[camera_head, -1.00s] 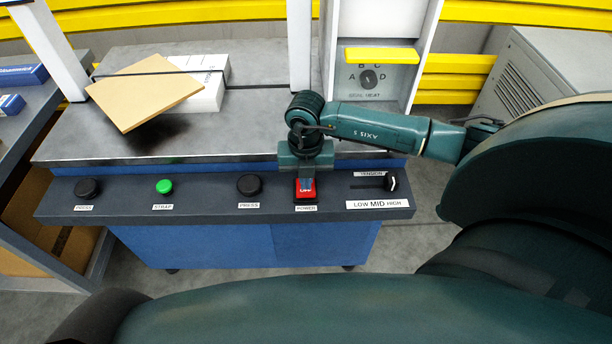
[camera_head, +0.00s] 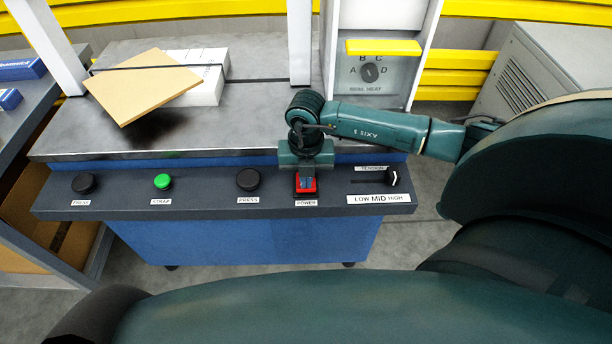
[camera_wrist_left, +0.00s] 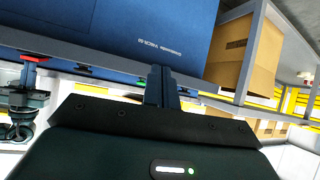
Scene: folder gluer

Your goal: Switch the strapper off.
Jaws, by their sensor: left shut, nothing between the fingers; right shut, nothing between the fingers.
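The strapper is a grey-topped machine with a blue body (camera_head: 240,237) and a dark front panel (camera_head: 125,200). Its red power switch (camera_head: 312,192) sits on the panel above a POWER label. My right gripper (camera_head: 306,183) is shut and points down at this switch, its tips over it and hiding part of its face. They look to be at the switch; contact is hard to tell. The red switch also shows at the left of the left wrist view (camera_wrist_left: 36,58). My left gripper (camera_wrist_left: 161,86) is shut and empty in that view, in front of the blue body.
Black press buttons (camera_head: 248,180) and a green strap button (camera_head: 162,181) are on the panel, left of the switch. A tension slider (camera_head: 391,177) is close on its right.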

